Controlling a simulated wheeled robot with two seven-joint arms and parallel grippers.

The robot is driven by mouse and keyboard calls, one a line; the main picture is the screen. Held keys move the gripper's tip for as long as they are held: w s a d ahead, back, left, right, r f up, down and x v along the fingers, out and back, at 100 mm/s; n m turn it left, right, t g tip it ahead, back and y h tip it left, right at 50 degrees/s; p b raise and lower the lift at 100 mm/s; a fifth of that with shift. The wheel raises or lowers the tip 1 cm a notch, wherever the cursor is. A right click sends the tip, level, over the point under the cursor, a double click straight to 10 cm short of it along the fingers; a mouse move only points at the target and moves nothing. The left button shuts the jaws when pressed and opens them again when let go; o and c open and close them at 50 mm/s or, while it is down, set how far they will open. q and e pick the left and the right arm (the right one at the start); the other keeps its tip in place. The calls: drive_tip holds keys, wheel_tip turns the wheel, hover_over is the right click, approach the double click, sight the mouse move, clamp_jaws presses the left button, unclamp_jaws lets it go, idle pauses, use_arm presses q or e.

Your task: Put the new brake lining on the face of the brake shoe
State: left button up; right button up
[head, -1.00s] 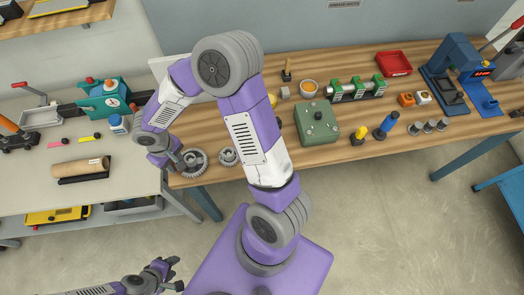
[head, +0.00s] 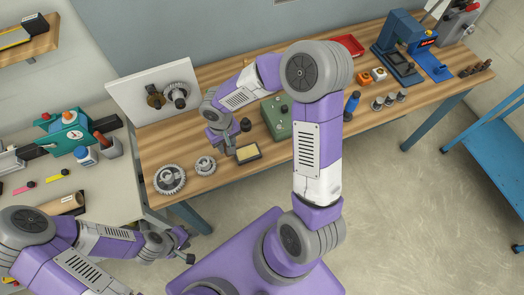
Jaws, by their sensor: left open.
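I cannot make out for sure which thing is the brake shoe or the new brake lining. A small dark block with a pale yellow top (head: 247,153) lies near the front edge of the wooden bench. My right gripper (head: 223,149) points down at the bench just left of that block; its fingers are too small to tell whether they are apart or hold anything. My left gripper (head: 186,248) is open, low in front of the benches, away from the parts.
A large gear (head: 170,180) and a smaller gear (head: 205,166) lie on the wooden bench (head: 160,150) left of my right gripper. A white board (head: 130,98) carrying round parts stands behind. A green box (head: 277,120) sits to the right. A blue press (head: 400,40) stands farther right.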

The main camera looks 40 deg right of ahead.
sight(247, 152)
drive_tip(key=d+m, duration=0.1)
drive_tip(key=m, duration=0.1)
drive_tip(key=d+r+m+b, duration=0.1)
drive_tip(key=m, duration=0.2)
drive_tip(key=s+d+r+m, duration=0.1)
drive_tip(key=m, duration=0.1)
drive_tip(key=shift+d+r+m+b, duration=0.1)
drive_tip(key=shift+r+m+b, duration=0.05)
drive_tip(key=shift+m+b, duration=0.15)
wheel_tip(247, 152, up, 4)
drive_tip(key=s+d+m+b, duration=0.2)
drive_tip(key=m, duration=1)
drive_tip(key=f+b, duration=0.1)
drive_tip(key=f, duration=0.3)
drive_tip(key=f+b, duration=0.1)
drive_tip(key=f, duration=0.4)
drive_tip(key=shift+s+d+f+b, duration=0.15)
drive_tip(key=shift+d+f+b, duration=0.05)
drive_tip(key=shift+b, duration=0.1)
drive_tip(key=shift+f, duration=0.35)
